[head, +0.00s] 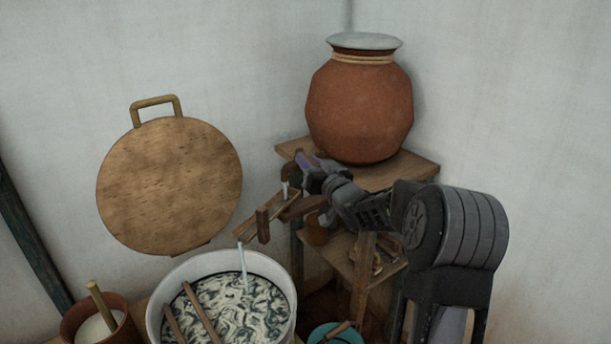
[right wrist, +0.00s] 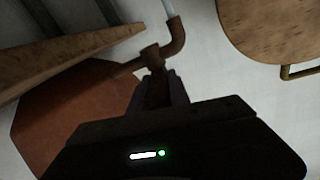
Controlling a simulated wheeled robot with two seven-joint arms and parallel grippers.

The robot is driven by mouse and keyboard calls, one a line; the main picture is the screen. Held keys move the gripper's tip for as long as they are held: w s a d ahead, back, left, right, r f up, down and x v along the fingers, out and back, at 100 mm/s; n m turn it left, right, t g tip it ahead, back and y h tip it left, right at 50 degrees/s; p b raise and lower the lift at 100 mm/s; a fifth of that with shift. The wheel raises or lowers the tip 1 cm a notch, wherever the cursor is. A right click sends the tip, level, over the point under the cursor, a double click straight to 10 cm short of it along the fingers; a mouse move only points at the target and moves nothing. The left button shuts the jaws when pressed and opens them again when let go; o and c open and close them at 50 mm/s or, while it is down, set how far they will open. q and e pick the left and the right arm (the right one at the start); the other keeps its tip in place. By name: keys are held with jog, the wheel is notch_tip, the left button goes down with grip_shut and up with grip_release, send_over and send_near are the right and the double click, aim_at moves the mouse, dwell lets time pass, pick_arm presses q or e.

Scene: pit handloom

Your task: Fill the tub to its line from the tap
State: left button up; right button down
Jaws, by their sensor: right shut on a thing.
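The pale metal tub (head: 153,318) stands at the bottom of the head view, holding dark liquid with pale swirls; I cannot make out its line. The brown tap (head: 263,225) reaches out over it from the stand. A thin pale stream (head: 244,268) falls from the spout into the tub. My right gripper (head: 303,167) is at the tap, left of the stand top. In the right wrist view the gripper (right wrist: 160,85) is shut on the tap's handle, and the bent spout (right wrist: 177,36) shows with the stream at its end. My left gripper is out of view.
A clay pot (head: 358,110) with a grey lid stands on the wooden stand (head: 405,172). Two sticks (head: 200,313) lean in the tub. A small brown pot (head: 72,325) is left of it, a teal vessel (head: 335,335) right. A round wooden lid (head: 168,185) is by the wall.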

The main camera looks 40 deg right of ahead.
jog(key=shift+d+n+y+p, duration=0.3)
jog(key=shift+n+y+p, duration=0.2)
jog(key=shift+y, duration=0.25)
jog(key=shift+d+n+y+p, duration=0.3)
jog(key=shift+n+y+p, duration=0.15)
jog(key=shift+y, duration=0.3)
jog(key=shift+r, duration=0.1)
jog(key=c, duration=1.2)
grip_release()
jog(key=shift+c, duration=0.2)
jog(key=shift+s, duration=0.15)
jog(key=s, duration=0.7)
jog(key=shift+s+b, duration=0.3)
jog(key=shift+b, duration=0.15)
